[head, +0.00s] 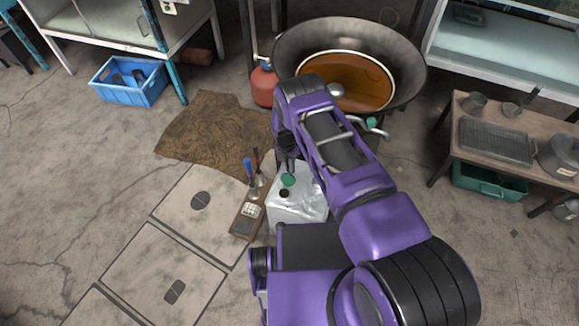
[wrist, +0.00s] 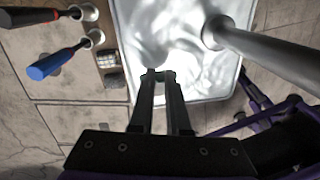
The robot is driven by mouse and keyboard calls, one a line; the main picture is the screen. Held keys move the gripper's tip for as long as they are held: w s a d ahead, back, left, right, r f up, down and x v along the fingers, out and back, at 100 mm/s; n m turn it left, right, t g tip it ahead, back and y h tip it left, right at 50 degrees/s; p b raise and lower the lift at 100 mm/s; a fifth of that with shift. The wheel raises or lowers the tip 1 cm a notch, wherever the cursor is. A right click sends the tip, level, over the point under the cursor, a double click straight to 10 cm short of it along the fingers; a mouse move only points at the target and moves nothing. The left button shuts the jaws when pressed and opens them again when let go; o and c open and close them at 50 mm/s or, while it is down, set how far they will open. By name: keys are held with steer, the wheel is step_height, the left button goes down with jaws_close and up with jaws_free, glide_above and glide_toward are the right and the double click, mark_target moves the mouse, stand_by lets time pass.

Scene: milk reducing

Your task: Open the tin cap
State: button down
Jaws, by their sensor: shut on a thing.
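A silvery square tin (head: 300,207) stands on the floor in front of my base. Its shiny top (wrist: 185,20) fills the upper middle of the wrist view. My gripper (head: 289,173) is over the top of the tin, its fingers pointing down. A small dark round spot (head: 284,193) shows on the tin top just in front of the cap. In the wrist view the fingertips (wrist: 160,75) are close together; no green shows there, so the grip itself is hidden.
Tools with blue (head: 247,167) and red handles stand left of the tin. Behind my arm is a large pan of brown liquid (head: 350,80) and a red gas cylinder (head: 264,86).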

steer(key=shift+s+a+r+t+p, duration=0.1)
steer(key=shift+s+r+t+p, duration=0.2)
steer(key=shift+p, duration=0.3)
steer(key=shift+s+a+t+h, duration=0.15)
steer(key=shift+s+t+h, duration=0.15)
steer(key=shift+s, duration=0.05)
steer(key=shift+s+a+f+b, duration=0.1)
steer(key=shift+s+f+b, duration=0.1)
steer(key=shift+s+b, duration=0.15)
steer(key=shift+s+a+r, duration=0.1)
steer(key=shift+s+a, duration=0.15)
steer(key=shift+s, duration=0.4)
steer(key=c, duration=0.9)
jaws_free()
steer(key=shift+w, duration=0.1)
